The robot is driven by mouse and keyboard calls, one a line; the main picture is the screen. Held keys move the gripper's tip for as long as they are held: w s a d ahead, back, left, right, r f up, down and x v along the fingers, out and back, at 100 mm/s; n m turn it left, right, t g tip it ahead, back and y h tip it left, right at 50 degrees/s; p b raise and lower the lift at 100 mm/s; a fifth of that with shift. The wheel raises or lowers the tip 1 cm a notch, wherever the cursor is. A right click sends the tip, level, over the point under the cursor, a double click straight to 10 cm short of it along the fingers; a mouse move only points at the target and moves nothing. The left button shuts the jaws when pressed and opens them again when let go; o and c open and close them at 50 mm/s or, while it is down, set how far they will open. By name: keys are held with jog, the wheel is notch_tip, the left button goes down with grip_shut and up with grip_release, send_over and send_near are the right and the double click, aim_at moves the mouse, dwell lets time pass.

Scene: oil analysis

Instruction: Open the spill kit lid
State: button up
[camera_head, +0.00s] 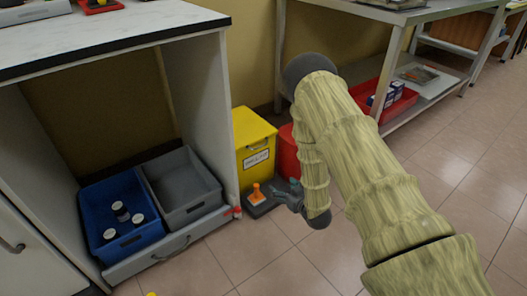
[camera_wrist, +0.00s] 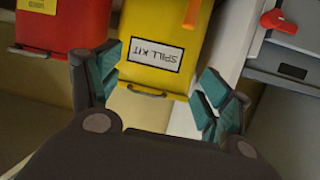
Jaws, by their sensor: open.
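The spill kit (camera_head: 254,150) is a yellow bin with a white label, standing on the floor beside the cabinet in the head view. Its lid (camera_head: 250,127) looks closed. In the wrist view the spill kit (camera_wrist: 165,45) appears upside down, with its "SPILL KIT" label and a dark handle (camera_wrist: 147,91) at the lid edge. My gripper (camera_head: 290,195) is low in front of the bins in the head view. In the wrist view my gripper (camera_wrist: 162,88) is open and empty, its teal fingers on either side of the handle. I cannot tell whether they touch it.
A red bin (camera_head: 287,152) stands right of the spill kit, partly behind my arm. A small orange object (camera_head: 256,193) on a dark base is in front of it. A cabinet with a blue crate (camera_head: 120,190) and a grey crate (camera_head: 205,190) is at left. Tiled floor at right is clear.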

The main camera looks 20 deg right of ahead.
jog(key=w+r+n+t+y, duration=0.2)
jog(key=w+r+t+y, duration=0.1)
jog(key=w+r, duration=0.45)
jog(key=b+x, duration=0.5)
jog(key=x, duration=0.5)
jog(key=shift+w+d, duration=0.2)
jog(key=shift+w, duration=0.25)
jog(key=shift+f, duration=0.1)
grip_shut()
